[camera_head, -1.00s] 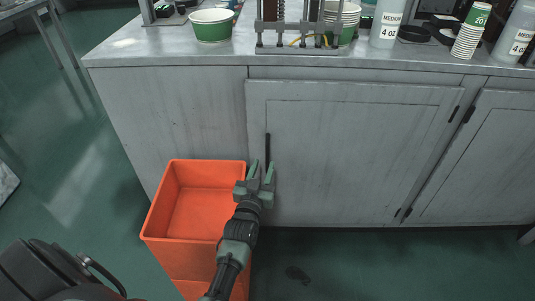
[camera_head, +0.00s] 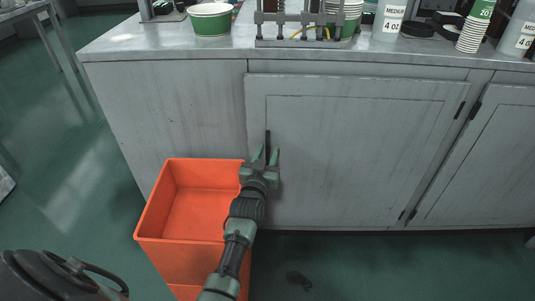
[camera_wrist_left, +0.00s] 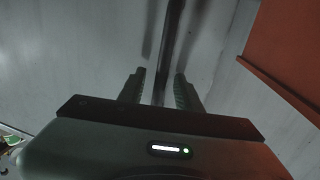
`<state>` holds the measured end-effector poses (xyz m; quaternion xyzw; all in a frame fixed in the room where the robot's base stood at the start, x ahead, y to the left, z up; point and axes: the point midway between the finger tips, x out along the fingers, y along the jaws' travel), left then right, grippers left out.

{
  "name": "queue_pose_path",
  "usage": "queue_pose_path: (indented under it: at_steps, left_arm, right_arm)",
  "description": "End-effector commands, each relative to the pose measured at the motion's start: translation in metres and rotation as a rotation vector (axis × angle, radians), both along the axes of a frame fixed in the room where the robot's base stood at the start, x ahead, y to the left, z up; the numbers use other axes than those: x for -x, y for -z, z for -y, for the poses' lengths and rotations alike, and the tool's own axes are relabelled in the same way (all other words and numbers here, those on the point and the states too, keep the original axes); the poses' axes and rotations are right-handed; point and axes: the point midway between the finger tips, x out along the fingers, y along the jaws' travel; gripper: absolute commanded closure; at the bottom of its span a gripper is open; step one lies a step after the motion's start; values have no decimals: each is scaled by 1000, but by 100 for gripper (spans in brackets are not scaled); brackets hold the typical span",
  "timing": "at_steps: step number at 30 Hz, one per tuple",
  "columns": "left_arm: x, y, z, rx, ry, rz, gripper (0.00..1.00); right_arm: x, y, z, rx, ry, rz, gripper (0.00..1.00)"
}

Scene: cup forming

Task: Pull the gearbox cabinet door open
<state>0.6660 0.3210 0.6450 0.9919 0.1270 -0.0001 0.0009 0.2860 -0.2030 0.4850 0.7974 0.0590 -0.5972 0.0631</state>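The grey cabinet door (camera_head: 360,150) is shut, flush in the cabinet front. Its dark vertical handle (camera_head: 267,146) is near the door's left edge; hinges are on the right edge. My left gripper (camera_head: 266,156) is at the handle's lower part with its fingers open. In the left wrist view the handle (camera_wrist_left: 168,50) runs between the two open fingers (camera_wrist_left: 158,88), with a gap on each side. My right gripper is not in view.
An orange bin (camera_head: 195,200) stands on the floor just left of and below my left gripper. The counter (camera_head: 150,40) above holds cups, bottles and a rack. A second door (camera_head: 490,160) is at the right.

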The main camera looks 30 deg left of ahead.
Motion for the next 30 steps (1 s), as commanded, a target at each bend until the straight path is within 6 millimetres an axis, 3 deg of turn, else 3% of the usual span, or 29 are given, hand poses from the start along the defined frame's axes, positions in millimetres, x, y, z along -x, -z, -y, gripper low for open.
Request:
queue_pose_path:
  at_steps: [5,9,30]
  left_arm:
    - [0,0,0,0,0,0,66]
    - [0,0,0,0,0,0,100]
    - [0,0,0,0,0,0,100]
  right_arm:
    - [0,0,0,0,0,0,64]
    - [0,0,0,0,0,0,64]
    - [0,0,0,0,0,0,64]
